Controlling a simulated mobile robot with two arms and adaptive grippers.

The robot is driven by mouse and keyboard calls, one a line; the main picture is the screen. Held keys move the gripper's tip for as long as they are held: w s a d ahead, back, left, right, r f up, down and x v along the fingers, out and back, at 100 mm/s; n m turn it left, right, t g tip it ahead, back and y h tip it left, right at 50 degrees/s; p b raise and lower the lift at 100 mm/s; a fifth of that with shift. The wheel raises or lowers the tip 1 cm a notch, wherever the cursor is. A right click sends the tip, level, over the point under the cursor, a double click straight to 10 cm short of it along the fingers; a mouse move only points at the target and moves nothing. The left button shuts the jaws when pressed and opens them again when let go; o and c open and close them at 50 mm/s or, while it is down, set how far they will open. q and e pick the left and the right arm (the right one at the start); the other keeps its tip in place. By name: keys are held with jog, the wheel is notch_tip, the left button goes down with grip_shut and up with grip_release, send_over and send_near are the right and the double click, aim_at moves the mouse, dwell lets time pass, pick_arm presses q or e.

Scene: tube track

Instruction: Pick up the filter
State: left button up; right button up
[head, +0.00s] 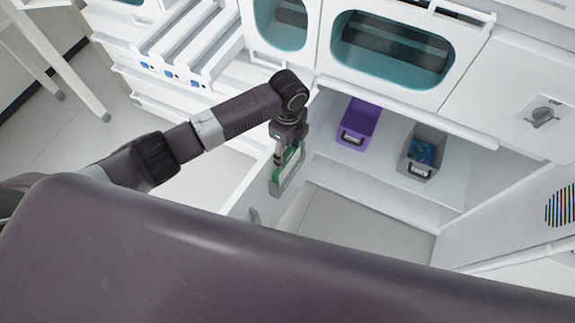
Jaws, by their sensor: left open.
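My left gripper (287,172) hangs in front of the open lower cabinet, left of the bins. Its fingers point down and are open, with green on their inner side. I cannot tell whether anything is between them. A grey bin (408,168) stands on the cabinet shelf and holds blue contents (422,152), too small to make out. I cannot single out a filter for certain. My right gripper is not in view.
A purple bin (357,125) stands on the cabinet shelf (386,196), between my gripper and the grey bin. An open white door (248,196) is at the left of the cabinet, and another panel (510,215) at the right. White racks (190,45) stand upper left.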

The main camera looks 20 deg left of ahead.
pick_arm(q)
jog(key=shift+c, duration=0.6)
jog(key=c, duration=1.2)
jog(key=shift+o, duration=0.2)
notch_tip(320, 180, up, 28)
jog(key=p, duration=0.2)
